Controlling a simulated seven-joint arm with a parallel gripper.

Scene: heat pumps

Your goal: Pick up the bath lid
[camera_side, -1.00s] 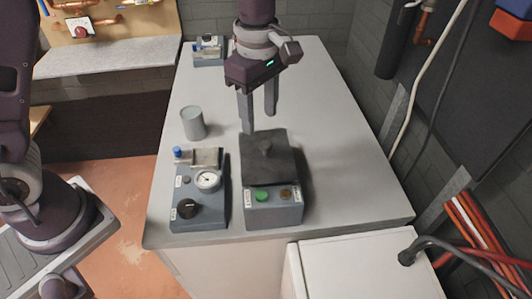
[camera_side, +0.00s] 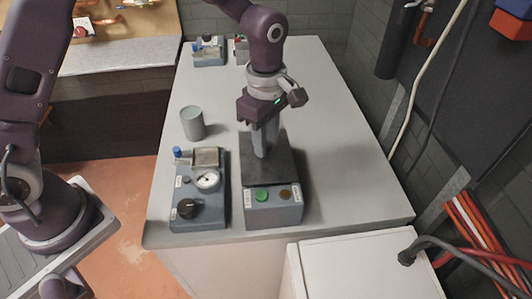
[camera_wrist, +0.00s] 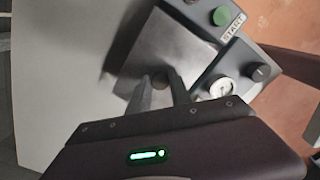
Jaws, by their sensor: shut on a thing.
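The bath lid (camera_side: 284,168) is a dark square plate on top of a grey-blue box with a green and a brown button on its front. It lies flat on the box. My gripper (camera_side: 262,152) points down over the lid's middle and is shut on the lid's knob. The fingers mostly hide the knob in the side view. In the wrist view the lid (camera_wrist: 178,45) lies under the fingertips, and the round knob (camera_wrist: 160,80) shows between them.
A box with a gauge and black dial (camera_side: 200,195) stands close on the left. A grey cup (camera_side: 193,123) stands behind it. Small devices (camera_side: 209,51) sit at the table's far end. The table's right side (camera_side: 350,160) is clear.

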